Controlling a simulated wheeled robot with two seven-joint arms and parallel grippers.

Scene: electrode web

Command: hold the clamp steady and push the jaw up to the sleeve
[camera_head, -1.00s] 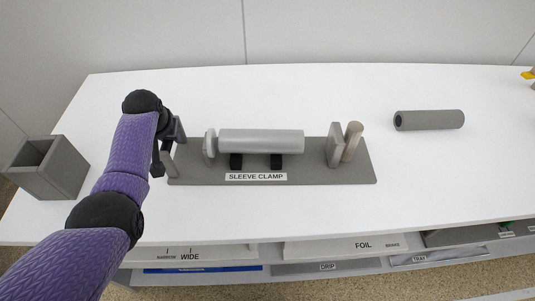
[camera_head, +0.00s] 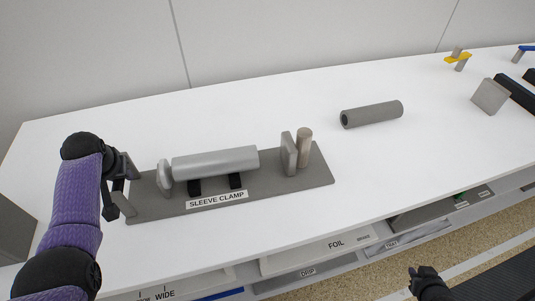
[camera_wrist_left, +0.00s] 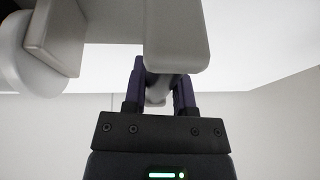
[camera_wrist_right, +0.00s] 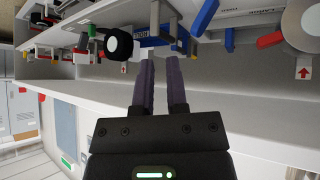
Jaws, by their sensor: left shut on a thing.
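The sleeve clamp is a grey base plate (camera_head: 255,187) with a "SLEEVE CLAMP" label. A brownish round post (camera_head: 304,147) stands just right of the jaw. My left gripper (camera_head: 119,186) is shut on the grey handle (camera_head: 124,204) at the clamp's left end; the handle shows between the fingers in the left wrist view (camera_wrist_left: 176,40). My right gripper (camera_head: 425,279) is open and empty, low in front of the table.
A dark grey hollow cylinder (camera_head: 372,114) lies behind and right of the clamp. A grey box (camera_head: 12,230) is at the left edge. White table (camera_head: 400,165) is clear right of the clamp.

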